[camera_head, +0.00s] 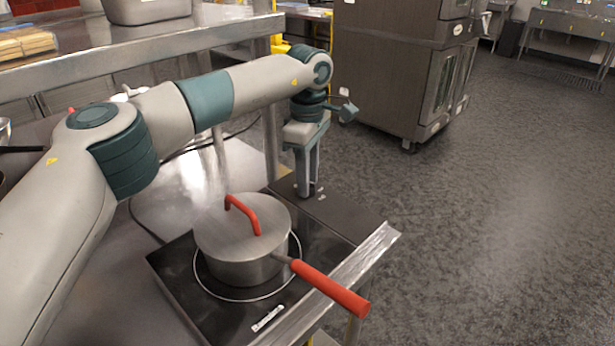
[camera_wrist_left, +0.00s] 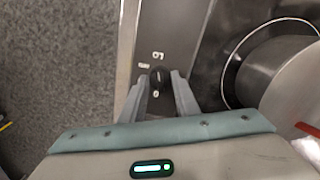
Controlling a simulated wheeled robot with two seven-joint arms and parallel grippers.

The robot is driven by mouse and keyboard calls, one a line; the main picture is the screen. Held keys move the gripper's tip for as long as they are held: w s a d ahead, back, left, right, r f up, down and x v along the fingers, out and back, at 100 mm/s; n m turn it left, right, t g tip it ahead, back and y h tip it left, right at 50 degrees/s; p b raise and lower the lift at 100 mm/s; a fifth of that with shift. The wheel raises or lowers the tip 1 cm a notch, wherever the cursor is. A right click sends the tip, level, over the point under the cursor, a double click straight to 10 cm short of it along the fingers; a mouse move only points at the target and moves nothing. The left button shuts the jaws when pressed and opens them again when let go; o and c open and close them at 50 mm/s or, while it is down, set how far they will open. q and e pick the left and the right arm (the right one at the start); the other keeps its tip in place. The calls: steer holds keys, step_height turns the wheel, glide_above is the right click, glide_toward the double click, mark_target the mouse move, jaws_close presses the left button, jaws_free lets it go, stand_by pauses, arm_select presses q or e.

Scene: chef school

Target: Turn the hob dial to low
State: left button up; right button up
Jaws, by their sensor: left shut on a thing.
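The hob dial (camera_wrist_left: 156,78) is a small black knob on the hob's dark control panel, with pale marks around it in the left wrist view. My left gripper (camera_wrist_left: 158,92) points down at the panel and is shut on the dial, one finger on each side. In the head view my left gripper (camera_head: 308,190) stands at the panel at the hob's far end, and its fingers hide most of the dial. The hob (camera_head: 180,275) is a black glass plate with a pale ring. My right gripper is not in view.
A steel pot (camera_head: 238,262) with a lid and red handles stands on the hob, close to my left gripper. Its long handle (camera_head: 330,288) sticks out over the front edge. A steel shelf (camera_head: 180,40) is behind my arm. Open floor (camera_head: 480,200) lies to the right.

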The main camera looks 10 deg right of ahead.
arm_select(q)
steer(key=shift+r, duration=0.1)
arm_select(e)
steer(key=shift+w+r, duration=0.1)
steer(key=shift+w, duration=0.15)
arm_select(q)
steer(key=o, duration=1)
steer(key=shift+o, duration=0.2)
steer(key=shift+r, duration=0.55)
step_height(320, 180, up, 16)
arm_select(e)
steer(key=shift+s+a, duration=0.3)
